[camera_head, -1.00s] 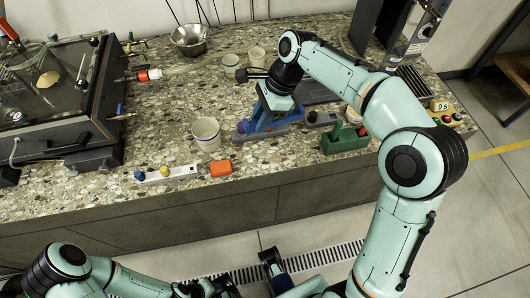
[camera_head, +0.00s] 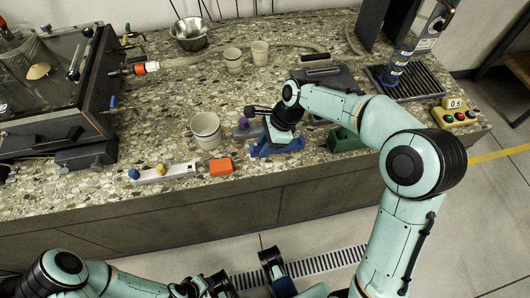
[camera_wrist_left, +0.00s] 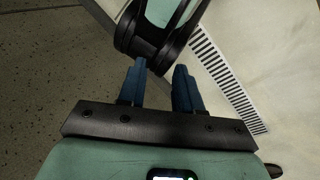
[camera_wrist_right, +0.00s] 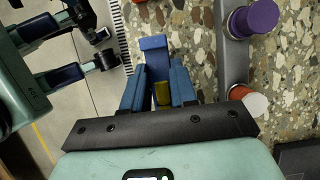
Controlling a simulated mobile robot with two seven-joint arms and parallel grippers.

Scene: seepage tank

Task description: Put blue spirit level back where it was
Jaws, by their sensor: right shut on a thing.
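The blue spirit level (camera_head: 265,151) is at the counter's front part, right of the orange block. My right gripper (camera_wrist_right: 158,88) is shut on it from above. In the right wrist view its blue end (camera_wrist_right: 154,45) sticks out beyond the fingers, and a yellow-green vial (camera_wrist_right: 163,93) shows between them. The gripper hides its middle in the head view. I cannot tell whether it touches the counter. My left gripper (camera_wrist_left: 159,88) is open and empty, low in front of the counter, over the floor.
A grey bar with a purple knob (camera_wrist_right: 255,20) lies close beside the level.

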